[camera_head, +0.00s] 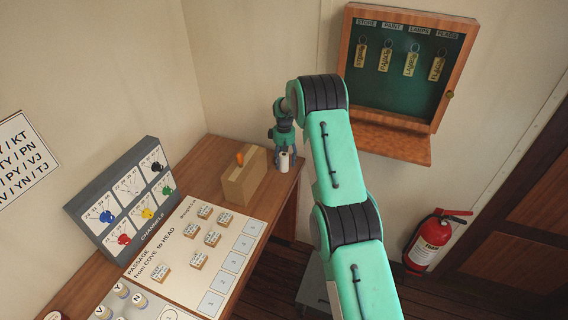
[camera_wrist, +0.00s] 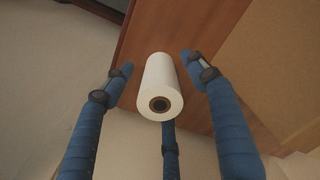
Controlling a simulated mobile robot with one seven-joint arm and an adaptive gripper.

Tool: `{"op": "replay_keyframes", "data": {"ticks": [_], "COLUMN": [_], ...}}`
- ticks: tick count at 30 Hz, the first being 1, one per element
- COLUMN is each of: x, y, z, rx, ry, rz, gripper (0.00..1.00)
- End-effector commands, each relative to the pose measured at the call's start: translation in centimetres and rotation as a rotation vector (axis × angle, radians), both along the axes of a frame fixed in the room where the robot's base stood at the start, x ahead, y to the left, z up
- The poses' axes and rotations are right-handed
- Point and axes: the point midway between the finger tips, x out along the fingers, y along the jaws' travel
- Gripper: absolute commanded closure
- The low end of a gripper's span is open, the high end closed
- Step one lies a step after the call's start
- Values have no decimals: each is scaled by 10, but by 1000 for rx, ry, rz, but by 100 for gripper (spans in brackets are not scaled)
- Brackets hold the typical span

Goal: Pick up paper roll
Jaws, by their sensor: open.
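The white paper roll (camera_wrist: 160,82) stands on the wooden desk and shows its end with a dark core in the wrist view. In the head view the paper roll (camera_head: 284,162) is a small white cylinder near the far right end of the desk. My gripper (camera_wrist: 156,66) is open, with blue fingers on the left and right of the roll and a third finger below it. The fingers look apart from the roll. In the head view my gripper (camera_head: 284,150) is at the roll and partly hides it.
A cardboard-coloured box (camera_head: 243,180) with an orange item on top stands just left of the roll. A grey dial panel (camera_head: 122,195) and a chart board (camera_head: 205,245) with small blocks lie nearer on the desk (camera_head: 190,172). An open key cabinet (camera_head: 412,75) hangs on the wall.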

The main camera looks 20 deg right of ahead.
Motion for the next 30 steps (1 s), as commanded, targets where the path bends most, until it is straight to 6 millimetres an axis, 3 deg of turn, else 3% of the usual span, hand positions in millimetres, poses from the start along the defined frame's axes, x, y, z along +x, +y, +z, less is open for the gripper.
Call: {"op": "replay_keyframes", "data": {"ticks": [8, 16, 30], "x": [0, 0, 1], "y": [0, 0, 0], "z": [0, 0, 6], "rx": [0, 0, 0], "ry": [0, 0, -2], "rz": [0, 0, 0], "gripper": [43, 96, 97]}}
